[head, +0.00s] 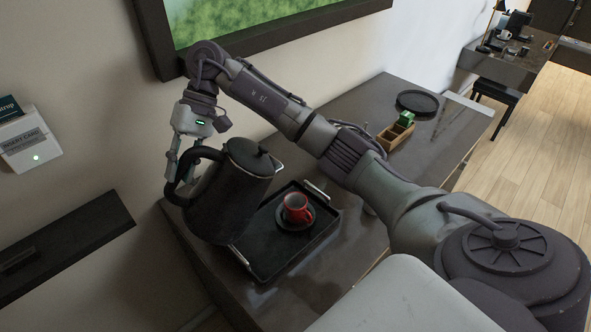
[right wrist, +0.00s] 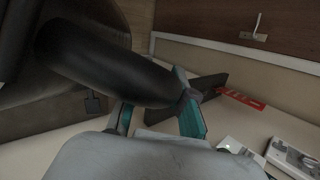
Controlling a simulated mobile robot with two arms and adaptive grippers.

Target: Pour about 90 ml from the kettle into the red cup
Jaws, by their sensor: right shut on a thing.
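The black kettle (head: 229,197) is held up beside the tray, tilted a little, with its lid closed. My right gripper (head: 175,165) is shut on the kettle's handle. In the right wrist view the dark handle (right wrist: 105,62) lies between the teal fingers of the gripper (right wrist: 158,112). The red cup (head: 297,208) stands upright on a dark saucer (head: 296,225) in the black tray (head: 270,270), to the right of the kettle. The kettle is apart from the cup, and no liquid stream shows. My left gripper is not in view.
The dark counter (head: 345,240) has bare surface right of the tray. A wooden box (head: 394,134) with green packets and a round black tray (head: 417,102) stand farther back. A dark wall shelf (head: 70,250) juts out at left. A card holder (head: 30,140) is on the wall.

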